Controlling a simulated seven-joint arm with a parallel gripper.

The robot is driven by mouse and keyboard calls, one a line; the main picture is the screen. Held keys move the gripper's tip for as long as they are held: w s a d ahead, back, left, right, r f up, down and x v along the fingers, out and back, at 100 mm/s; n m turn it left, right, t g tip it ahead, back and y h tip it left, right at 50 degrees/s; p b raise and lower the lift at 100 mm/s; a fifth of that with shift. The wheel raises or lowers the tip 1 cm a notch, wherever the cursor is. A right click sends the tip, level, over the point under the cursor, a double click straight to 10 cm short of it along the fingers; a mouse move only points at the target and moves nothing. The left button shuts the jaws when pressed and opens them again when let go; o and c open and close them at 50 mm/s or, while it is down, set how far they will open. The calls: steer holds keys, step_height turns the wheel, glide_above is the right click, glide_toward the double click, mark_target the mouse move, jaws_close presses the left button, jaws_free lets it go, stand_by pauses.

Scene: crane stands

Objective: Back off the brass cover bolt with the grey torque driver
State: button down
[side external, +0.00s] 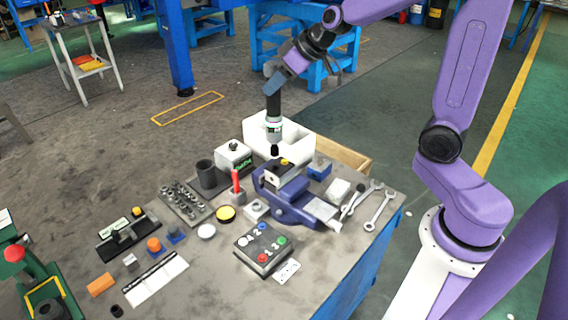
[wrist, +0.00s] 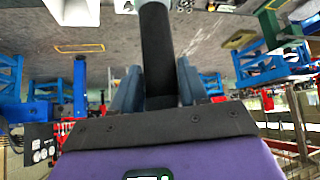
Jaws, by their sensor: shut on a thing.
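The torque driver (side external: 274,131) has a black handle, a pale grey body with a green band and a dark tip. My gripper (side external: 273,86) is shut on its black handle and holds it upright, tip down. In the wrist view the handle (wrist: 156,50) stands between the two blue-grey fingers of my gripper (wrist: 157,88). A small brass-yellow spot, apparently the cover bolt (side external: 284,161), shows on the work held in the blue vise (side external: 290,206). The driver's tip appears above and slightly left of it, apart from it. The wrist view does not show the tip or the bolt.
A white cut-out block (side external: 303,147) stands just behind the driver. A white box (side external: 233,158), a black cup (side external: 206,173) and a socket rack (side external: 183,204) stand left of the vise. A button box (side external: 262,249) lies in front; wrenches (side external: 378,207) lie right.

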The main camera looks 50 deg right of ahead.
steer(key=shift+r, duration=0.1)
steer(key=shift+d+r+n+g+y, duration=0.15)
steer(key=shift+d+r+n+y, duration=0.1)
steer(key=shift+d+r+n, duration=0.3)
steer(key=shift+d+r+n+g+y, duration=0.1)
steer(key=shift+d+r+n+y, duration=0.2)
steer(key=shift+d, duration=0.5)
steer(key=shift+d+r+n+g+y, duration=0.15)
steer(key=shift+d+r+n+y, duration=0.15)
steer(key=shift+d+n, duration=0.3)
steer(key=shift+f, duration=2.9)
steer(key=shift+w+d, duration=0.1)
steer(key=shift+d+n+g+y, duration=0.1)
steer(key=shift+n+g+y, duration=0.5)
steer(key=shift+n, duration=0.65)
